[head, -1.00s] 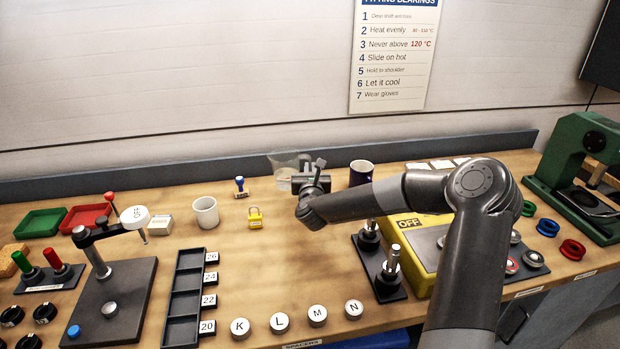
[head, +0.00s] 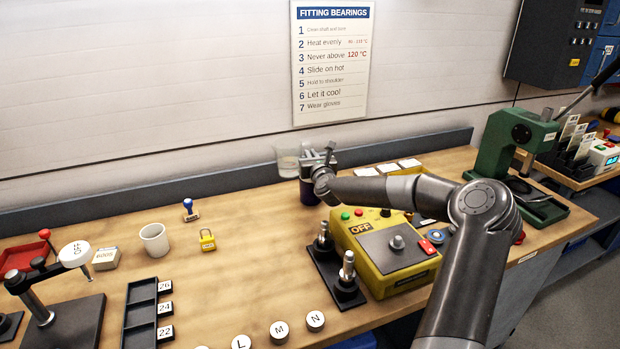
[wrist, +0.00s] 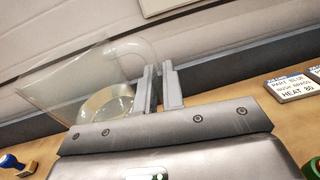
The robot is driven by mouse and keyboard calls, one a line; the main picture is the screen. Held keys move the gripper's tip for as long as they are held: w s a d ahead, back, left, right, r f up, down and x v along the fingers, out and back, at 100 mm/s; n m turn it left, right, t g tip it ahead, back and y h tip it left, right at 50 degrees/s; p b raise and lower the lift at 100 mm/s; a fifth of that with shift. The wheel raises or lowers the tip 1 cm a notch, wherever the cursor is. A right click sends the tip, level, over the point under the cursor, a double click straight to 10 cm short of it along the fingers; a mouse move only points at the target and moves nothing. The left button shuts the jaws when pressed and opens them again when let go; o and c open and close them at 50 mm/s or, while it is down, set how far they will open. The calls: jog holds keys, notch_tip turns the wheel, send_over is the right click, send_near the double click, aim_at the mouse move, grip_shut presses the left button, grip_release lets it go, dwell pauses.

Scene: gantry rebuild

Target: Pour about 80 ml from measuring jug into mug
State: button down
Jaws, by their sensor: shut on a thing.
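The clear measuring jug (head: 287,161) is in my gripper (head: 318,158), at the back of the bench in the head view. In the wrist view the jug (wrist: 80,82) is left of the shut fingers (wrist: 160,88), with pale yellowish liquid low inside. It looks about upright and raised. A dark purple mug (head: 307,194) stands just below my gripper, partly hidden by it. A white mug (head: 154,240) stands further left, clear of the arm. I cannot tell whether the jug is directly over the dark mug's mouth.
A yellow heater box (head: 390,272) and a black stand with metal posts (head: 335,282) are in front of my arm. White cards (head: 388,168) lie behind it. A yellow padlock (head: 207,240) and blue stamp (head: 190,210) stand by the white mug. Bare bench lies between padlock and stand.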

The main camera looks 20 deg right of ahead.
jog(key=s+d, duration=0.2)
jog(key=d, duration=0.8)
jog(key=s+d+f, duration=0.1)
jog(key=s+d, duration=0.1)
jog(key=d, duration=0.9)
jog(key=shift+s+d+m+h, duration=0.3)
jog(key=shift+m, duration=0.1)
jog(key=shift+a, duration=0.2)
jog(key=w+a+r+n+b, duration=0.1)
jog(key=a+r+n+b, duration=0.2)
jog(key=a+n, duration=0.4)
jog(key=shift+r+n, duration=0.4)
jog(key=shift+n, duration=1.2)
jog(key=shift+w+a+r+n, duration=0.1)
jog(key=shift+r+n, duration=0.15)
jog(key=shift+n, duration=0.05)
jog(key=shift+a+r+n+b, duration=0.45)
jog(key=shift+r+n+b, duration=0.25)
jog(key=shift+b, duration=0.45)
jog(key=shift+w+a+r+b, duration=0.1)
jog(key=shift+a+r+b, duration=0.1)
jog(key=shift+b, duration=1)
